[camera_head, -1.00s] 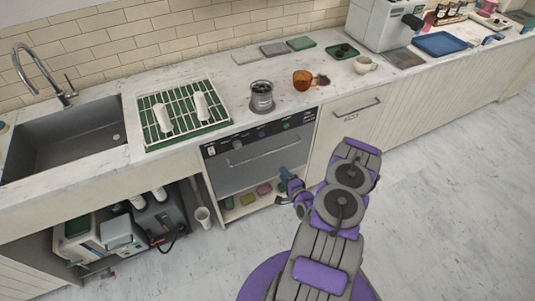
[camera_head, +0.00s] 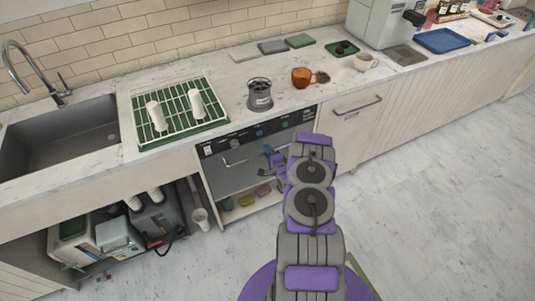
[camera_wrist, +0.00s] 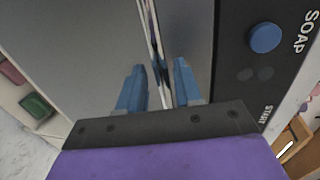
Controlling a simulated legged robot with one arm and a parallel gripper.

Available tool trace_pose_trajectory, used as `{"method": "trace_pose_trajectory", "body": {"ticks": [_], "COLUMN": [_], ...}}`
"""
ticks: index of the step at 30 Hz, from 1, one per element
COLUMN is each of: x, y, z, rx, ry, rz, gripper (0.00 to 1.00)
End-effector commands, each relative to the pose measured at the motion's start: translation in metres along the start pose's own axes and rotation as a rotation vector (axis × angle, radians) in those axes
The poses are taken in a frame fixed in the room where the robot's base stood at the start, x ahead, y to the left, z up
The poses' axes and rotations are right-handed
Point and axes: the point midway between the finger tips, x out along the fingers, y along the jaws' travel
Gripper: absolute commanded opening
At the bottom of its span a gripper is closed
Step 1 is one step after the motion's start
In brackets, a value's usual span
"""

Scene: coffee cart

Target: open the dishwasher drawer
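The dishwasher (camera_head: 235,178) is a grey front under the counter with a black control strip (camera_head: 222,148) along its top, and it looks closed. Its bar handle (camera_head: 244,156) runs across the front below the strip; my arm hides the right part. My gripper (camera_head: 271,158) is at the handle's right part. In the wrist view, the blue fingers of my gripper (camera_wrist: 158,88) are apart, one on each side of the thin metal handle (camera_wrist: 153,40). The fingers look open, with gaps beside the bar. The control strip (camera_wrist: 262,75) is to the right there.
A dish rack (camera_head: 178,112) with two white cups, a grey canister (camera_head: 260,96) and an orange cup (camera_head: 301,77) stand on the counter above. An open shelf (camera_head: 240,211) with coloured items is below the dishwasher. The floor (camera_head: 430,190) at right is clear.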

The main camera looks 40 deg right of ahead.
Motion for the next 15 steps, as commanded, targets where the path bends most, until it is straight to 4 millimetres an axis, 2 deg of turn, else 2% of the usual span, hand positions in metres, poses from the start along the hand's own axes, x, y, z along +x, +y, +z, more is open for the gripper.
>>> {"method": "trace_pose_trajectory", "body": {"ticks": [11, 15], "x": [0.0044, 0.0048], "y": [-0.0016, -0.0009], "z": [0.0021, 0.0006], "rx": [-0.003, -0.002], "ry": [0.001, 0.001], "rz": [0.000, 0.000], "gripper": [0.34, 0.21]}}
